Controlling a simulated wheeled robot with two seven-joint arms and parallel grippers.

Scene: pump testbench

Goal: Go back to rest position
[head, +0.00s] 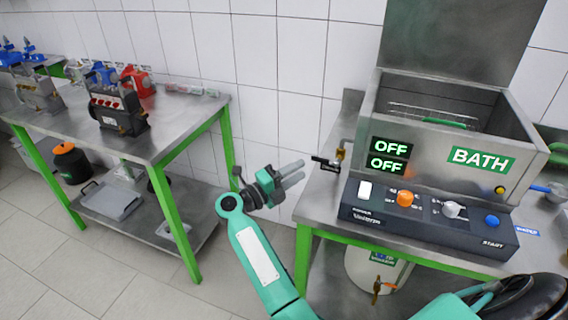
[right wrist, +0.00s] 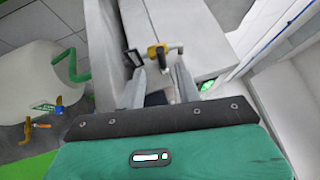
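My right gripper (head: 302,170) is in the middle of the head view, in the gap between the two tables, with its fingers pointing right. In the right wrist view its two fingers (right wrist: 160,72) stand apart with nothing held between them. A tap with a yellow body and dark handle (right wrist: 157,53) shows beyond the fingertips; in the head view this tap (head: 340,152) is on the left side of the bath (head: 440,142), a little right of the fingertips and apart from them. My left gripper is in neither view.
A control box (head: 428,222) stands before the bath on the right table; both displays (head: 390,156) read OFF. A white tank (head: 372,268) with a tap is beneath. The left table (head: 182,118) carries pumps (head: 117,105). Floor (head: 130,265) shows between the tables.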

